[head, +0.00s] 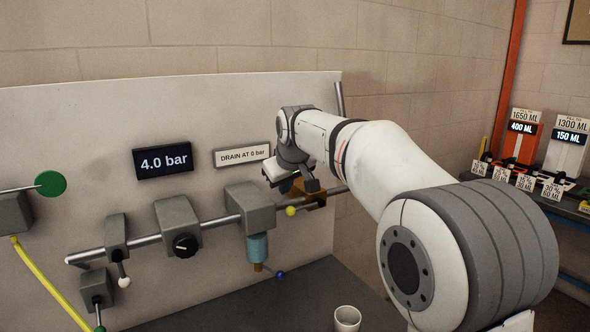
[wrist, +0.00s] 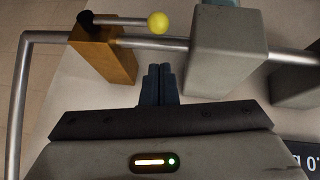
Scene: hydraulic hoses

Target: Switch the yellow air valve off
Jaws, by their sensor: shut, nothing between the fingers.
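The yellow air valve has a brass-coloured body (wrist: 104,58) on the grey pipe, with a thin lever and a yellow ball knob (wrist: 157,23). In the wrist view the lever lies roughly along the pipe, from a dark pivot at the left to the knob at the right. In the head view the yellow knob (head: 291,211) shows left of the valve body (head: 318,200), which my gripper partly hides. My gripper (wrist: 160,70) is shut and empty. Its fingertips appear near the pipe, below the knob in the wrist view, apart from the lever.
A pressure display (head: 163,161) reads 4.0 bar, beside a sign (head: 242,155) reading "DRAIN AT 0 bar". A grey block (head: 250,205) with a blue-grey bowl (head: 257,247) hangs left of the valve. A regulator with a black knob (head: 186,245) is further left. A cup (head: 346,318) stands below.

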